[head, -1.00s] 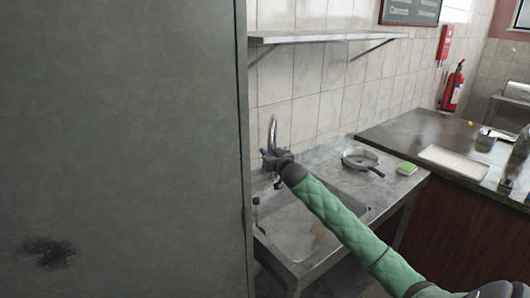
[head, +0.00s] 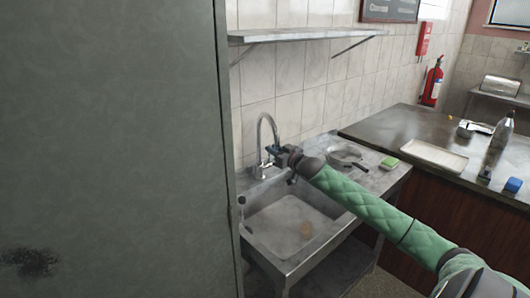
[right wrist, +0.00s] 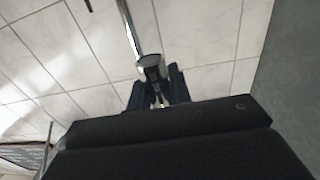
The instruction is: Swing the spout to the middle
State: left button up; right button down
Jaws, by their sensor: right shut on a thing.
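The curved metal spout (head: 265,122) rises behind the sink (head: 292,222) and arches over to the right. My right gripper (head: 273,151) is at the spout's downward end, above the back part of the basin. In the right wrist view the fingers (right wrist: 158,95) are on both sides of the spout's end (right wrist: 150,66) and shut on it. The tap's base is at the back left of the sink. My left gripper is not in view.
A large grey-green panel (head: 110,150) fills the left side, close to the sink. A pan (head: 345,156) and a green sponge (head: 389,163) lie on the drainboard. A shelf (head: 300,35) hangs above. A dark counter (head: 400,135) with a white tray (head: 433,157) stands at right.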

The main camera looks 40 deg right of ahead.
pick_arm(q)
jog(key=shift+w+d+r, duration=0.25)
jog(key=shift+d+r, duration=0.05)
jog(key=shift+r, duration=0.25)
pick_arm(e)
jog(key=shift+s+d, duration=0.15)
jog(key=shift+d, duration=1.15)
jog(key=shift+s+d, duration=0.15)
jog(key=shift+d, duration=1.1)
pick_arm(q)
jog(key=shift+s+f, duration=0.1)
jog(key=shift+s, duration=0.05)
pick_arm(e)
jog(key=c, duration=1.3)
grip_release()
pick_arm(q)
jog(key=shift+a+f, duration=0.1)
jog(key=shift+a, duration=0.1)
pick_arm(e)
jog(key=shift+s, duration=0.15)
pick_arm(q)
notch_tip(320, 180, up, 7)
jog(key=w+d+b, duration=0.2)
jog(key=b, duration=0.1)
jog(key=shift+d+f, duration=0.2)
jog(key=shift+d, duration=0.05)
pick_arm(e)
jog(key=shift+s+d, duration=0.2)
jog(key=shift+s, duration=3.55)
